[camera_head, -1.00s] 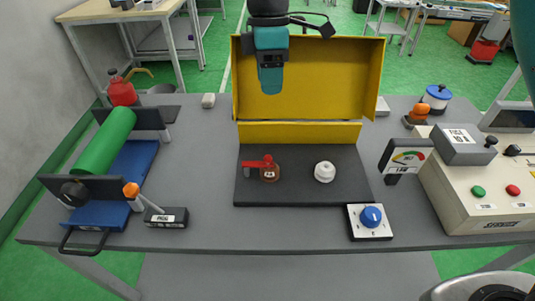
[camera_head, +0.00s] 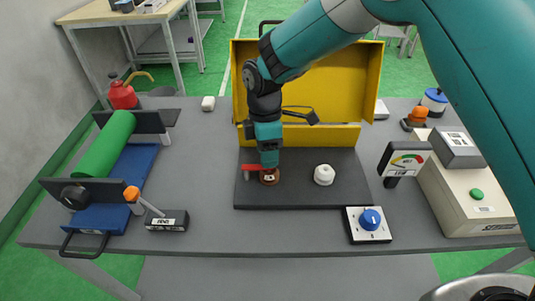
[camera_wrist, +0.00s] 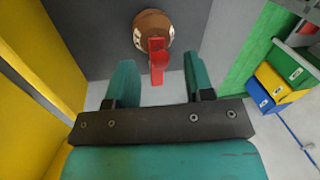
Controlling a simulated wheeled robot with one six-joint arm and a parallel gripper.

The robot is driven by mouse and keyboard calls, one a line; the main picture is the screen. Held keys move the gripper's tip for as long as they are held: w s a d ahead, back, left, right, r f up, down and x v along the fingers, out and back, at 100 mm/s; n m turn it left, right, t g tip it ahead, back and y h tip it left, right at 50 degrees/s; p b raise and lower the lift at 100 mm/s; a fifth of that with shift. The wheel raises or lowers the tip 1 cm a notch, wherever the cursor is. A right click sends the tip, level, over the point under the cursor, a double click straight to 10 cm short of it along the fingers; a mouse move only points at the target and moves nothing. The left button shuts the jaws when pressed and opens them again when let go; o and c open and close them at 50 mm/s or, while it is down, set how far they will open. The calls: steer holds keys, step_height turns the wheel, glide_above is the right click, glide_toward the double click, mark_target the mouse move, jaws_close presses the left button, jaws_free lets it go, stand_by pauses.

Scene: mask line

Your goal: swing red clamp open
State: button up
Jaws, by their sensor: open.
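The red clamp (camera_head: 252,167) is a red lever on a round brown base (camera_head: 269,177), on the dark plate in front of the yellow box. In the head view the lever points left from the base. In the wrist view the lever (camera_wrist: 157,50) hangs down from the base (camera_wrist: 153,28), and its free end shows between the two teal fingers. My gripper (camera_head: 268,161) is above the clamp, pointing down, and partly hides it. My gripper (camera_wrist: 158,70) is open in the wrist view, with gaps on both sides of the lever.
A white round knob (camera_head: 324,174) stands right of the clamp on the dark plate (camera_head: 290,199). The yellow open box (camera_head: 340,90) rises behind. A blue dial (camera_head: 370,219) sits front right, a gauge (camera_head: 406,160) beyond it. A green roller (camera_head: 104,143) is at left.

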steer(key=shift+s+f, duration=0.15)
steer(key=shift+f, duration=0.5)
jaws_close()
